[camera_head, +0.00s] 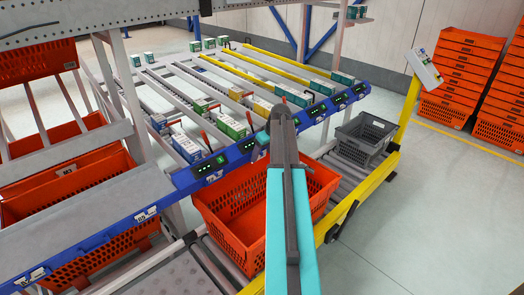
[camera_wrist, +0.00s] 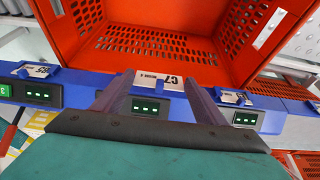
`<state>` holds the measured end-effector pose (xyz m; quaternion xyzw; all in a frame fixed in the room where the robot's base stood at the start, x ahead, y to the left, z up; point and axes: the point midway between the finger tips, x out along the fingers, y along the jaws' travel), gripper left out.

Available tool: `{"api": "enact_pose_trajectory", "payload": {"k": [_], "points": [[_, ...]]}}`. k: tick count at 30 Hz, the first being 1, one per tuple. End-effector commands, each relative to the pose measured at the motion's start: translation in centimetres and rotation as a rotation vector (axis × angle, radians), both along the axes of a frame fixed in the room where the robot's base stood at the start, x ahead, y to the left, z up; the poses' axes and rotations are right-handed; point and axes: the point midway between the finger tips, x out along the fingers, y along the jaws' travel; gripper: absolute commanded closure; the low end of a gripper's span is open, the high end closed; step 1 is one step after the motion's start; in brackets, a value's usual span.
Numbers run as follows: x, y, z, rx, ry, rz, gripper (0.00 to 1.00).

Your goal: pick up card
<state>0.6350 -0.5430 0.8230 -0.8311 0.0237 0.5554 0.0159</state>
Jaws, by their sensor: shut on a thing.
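In the wrist view a white card (camera_wrist: 168,78) with the upside-down dark print "C7" lies between the tips of my gripper (camera_wrist: 158,84). The two dark fingers are on either side of it, and my gripper is shut on it. The card is at the blue rail (camera_wrist: 75,84), just above a small display with green lights, next to the orange tote (camera_wrist: 185,14). I cannot tell if the card still touches the rail. In the head view my arm hides the card and most of my gripper.
Other cards (camera_wrist: 37,70) sit along the blue rail in the wrist view. In the head view an orange tote (camera_head: 238,238) and a grey crate (camera_head: 362,146) stand on the roller conveyor below the rack. Boxes (camera_head: 232,127) stand in the rack's lanes. Stacked orange totes (camera_head: 460,75) stand at right.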

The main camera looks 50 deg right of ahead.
Motion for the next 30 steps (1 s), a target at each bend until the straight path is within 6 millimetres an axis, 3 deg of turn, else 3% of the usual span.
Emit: {"api": "enact_pose_trajectory", "payload": {"k": [15,30], "points": [[-4.8,4.1,0.5,0.0,0.0,0.0,0.45],[-6.0,5.1,0.7,0.0,0.0,0.0,0.45]]}}
